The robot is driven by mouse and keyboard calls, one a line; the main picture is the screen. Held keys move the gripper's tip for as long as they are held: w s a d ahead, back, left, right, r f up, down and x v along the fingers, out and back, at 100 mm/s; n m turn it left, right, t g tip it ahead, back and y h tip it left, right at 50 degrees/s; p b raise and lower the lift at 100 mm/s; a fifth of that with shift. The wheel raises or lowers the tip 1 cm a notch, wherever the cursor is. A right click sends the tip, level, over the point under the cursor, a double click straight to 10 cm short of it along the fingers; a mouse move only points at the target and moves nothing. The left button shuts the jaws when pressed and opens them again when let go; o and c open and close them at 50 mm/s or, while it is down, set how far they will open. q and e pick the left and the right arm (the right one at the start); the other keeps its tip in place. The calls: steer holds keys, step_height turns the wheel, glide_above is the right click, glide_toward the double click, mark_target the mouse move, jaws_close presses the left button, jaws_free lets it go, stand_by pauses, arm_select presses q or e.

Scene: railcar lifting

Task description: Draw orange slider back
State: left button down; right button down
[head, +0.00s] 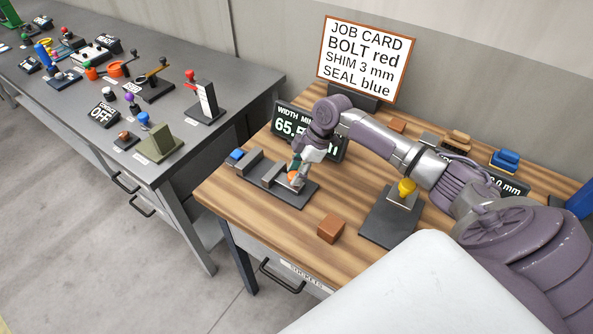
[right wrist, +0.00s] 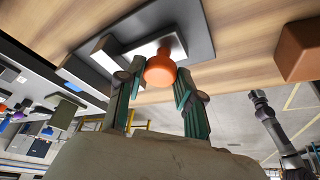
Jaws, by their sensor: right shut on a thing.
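The orange slider (head: 294,177) has a round knob and sits on a dark base plate (head: 296,200) on the wooden bench. In the right wrist view the orange knob (right wrist: 160,70) shows between the two green-lined fingers. My right gripper (head: 299,170) is shut on this knob, with the arm reaching in from the right. The base also carries grey blocks (head: 249,161) and a blue part (head: 236,154) at its left end. A width display (head: 290,122) stands behind it, partly hidden by my arm; its reading starts with 65. My left gripper is not in view.
A brown block (head: 331,229) and a yellow knob (head: 406,187) on a dark plate stand right of the slider base. A job card (head: 366,60) stands behind. A grey bench (head: 215,135) with several devices is at the left, across a gap.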

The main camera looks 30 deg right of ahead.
steer(key=shift+s+d+f, duration=0.15)
steer(key=shift+s+f, duration=0.1)
steer(key=shift+w+f, duration=0.1)
steer(key=c, duration=0.9)
jaws_free()
steer(key=shift+a, duration=0.2)
steer(key=shift+c, duration=0.2)
steer(key=shift+o, duration=1)
steer(key=shift+d+r, duration=0.15)
steer(key=shift+r, duration=0.15)
steer(key=v, duration=1.2)
